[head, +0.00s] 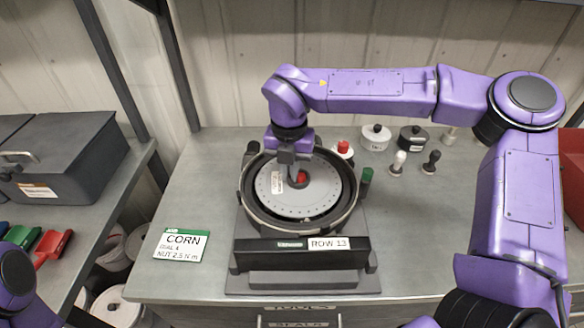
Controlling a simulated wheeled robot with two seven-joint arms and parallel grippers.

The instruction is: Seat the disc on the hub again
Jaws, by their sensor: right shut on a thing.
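The grey disc (318,197), with small holes near its edge and a pale label, lies over the round opening of the black meter housing (247,207). A red part (303,177) shows at the disc's middle, where the hub is; the hub itself is mostly hidden. My right gripper (292,178) reaches down from above and is shut on the disc near its middle, beside the red part. I cannot tell whether the disc rests on the hub or is slightly above it. My left gripper is out of view; only part of my left arm shows at the lower left.
Several small canisters and knobs, including a black knob (431,161), stand behind right.

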